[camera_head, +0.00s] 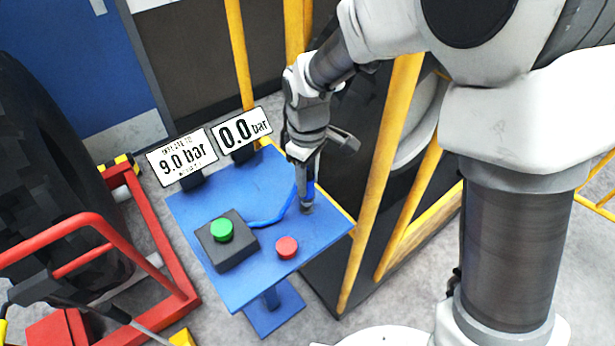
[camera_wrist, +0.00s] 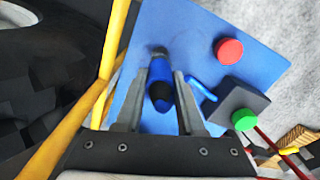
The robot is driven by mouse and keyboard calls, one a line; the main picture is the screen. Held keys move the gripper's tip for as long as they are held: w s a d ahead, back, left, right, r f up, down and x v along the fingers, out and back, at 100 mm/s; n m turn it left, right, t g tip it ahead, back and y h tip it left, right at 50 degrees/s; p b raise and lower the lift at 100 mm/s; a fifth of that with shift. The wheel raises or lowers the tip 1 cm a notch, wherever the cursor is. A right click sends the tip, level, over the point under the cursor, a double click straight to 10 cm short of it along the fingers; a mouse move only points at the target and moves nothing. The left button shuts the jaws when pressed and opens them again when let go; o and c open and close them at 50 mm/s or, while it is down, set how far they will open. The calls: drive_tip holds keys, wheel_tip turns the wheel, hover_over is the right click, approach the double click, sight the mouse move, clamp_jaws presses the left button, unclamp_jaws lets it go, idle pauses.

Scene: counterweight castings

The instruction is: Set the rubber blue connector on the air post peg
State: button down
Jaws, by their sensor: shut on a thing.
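The blue rubber connector (camera_wrist: 161,72) with a dark band is between the two grey fingers of my gripper (camera_wrist: 163,80) in the wrist view. In the head view my gripper (camera_head: 304,180) points down over the right part of the blue table, with a bit of the blue connector (camera_head: 310,190) showing. The grey air post peg (camera_head: 307,208) stands on the table just below the connector. In the wrist view the peg (camera_wrist: 158,51) shows at the connector's far end. I cannot tell whether the connector is seated on it or just above.
The blue table (camera_head: 200,208) carries a black box with a green button (camera_head: 222,229), a red button (camera_head: 287,247) and a blue hose (camera_head: 268,222). Signs read 9.0 bar (camera_head: 182,158) and 0.0 bar (camera_head: 243,132). Yellow bars (camera_head: 382,180) stand close on the right.

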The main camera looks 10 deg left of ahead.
drive_tip(key=shift+f+b, duration=0.75)
drive_tip(key=shift+f, duration=0.35)
drive_tip(key=shift+c, duration=2.2)
unclamp_jaws()
drive_tip(key=shift+r, duration=0.1)
wheel_tip(320, 180, up, 17)
drive_tip(key=p, duration=0.1)
drive_tip(key=shift+r, duration=0.2)
